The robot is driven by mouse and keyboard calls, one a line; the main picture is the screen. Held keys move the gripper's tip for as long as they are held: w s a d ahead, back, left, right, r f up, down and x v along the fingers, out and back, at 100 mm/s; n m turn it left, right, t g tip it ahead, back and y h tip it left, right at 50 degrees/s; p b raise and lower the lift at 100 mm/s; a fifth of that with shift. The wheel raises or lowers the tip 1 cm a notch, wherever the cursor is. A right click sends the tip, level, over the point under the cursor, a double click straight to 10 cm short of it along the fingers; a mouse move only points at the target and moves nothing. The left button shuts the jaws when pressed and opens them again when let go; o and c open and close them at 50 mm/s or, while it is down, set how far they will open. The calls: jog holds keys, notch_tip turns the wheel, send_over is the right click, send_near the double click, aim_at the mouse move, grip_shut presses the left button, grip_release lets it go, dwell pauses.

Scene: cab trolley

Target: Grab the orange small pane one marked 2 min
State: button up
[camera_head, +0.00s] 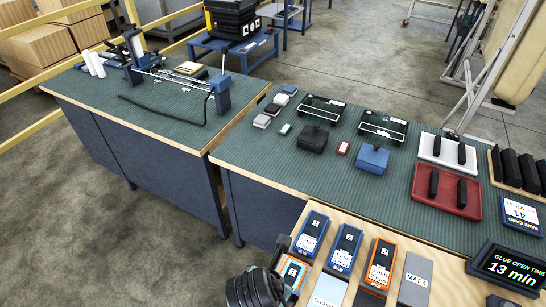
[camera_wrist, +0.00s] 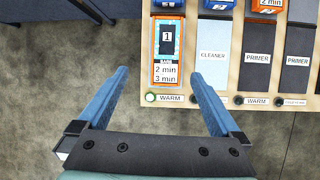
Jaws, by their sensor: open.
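An orange-edged box (camera_wrist: 167,45) marked 1, with a label reading 2 min and 3 min, lies in a slot labelled WARM in the wrist view. In the head view it shows as an orange and light blue box (camera_head: 293,272), partly behind my arm. Another orange box (camera_head: 379,265) stands farther right; its label reads 2 min in the wrist view (camera_wrist: 265,5), where the top edge cuts it off. My gripper (camera_wrist: 158,74) is open and empty. Its two blue fingers point toward the box marked 1, one to each side in the picture, short of its far end.
Two blue boxes (camera_head: 312,235) (camera_head: 345,248) lie in the wooden rack. A dark sign (camera_head: 508,267) reads glue open time 13 min. A green-topped bench (camera_head: 250,150) stands behind the rack.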

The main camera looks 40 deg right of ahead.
jog(key=shift+n+g, duration=0.3)
jog(key=shift+n, duration=0.1)
jog(key=x, duration=0.6)
jog(key=shift+s+d+f, duration=0.2)
jog(key=shift+s+f, duration=0.05)
jog(key=shift+f, duration=0.15)
jog(key=shift+x, duration=2.65)
jog(key=shift+d, duration=0.15)
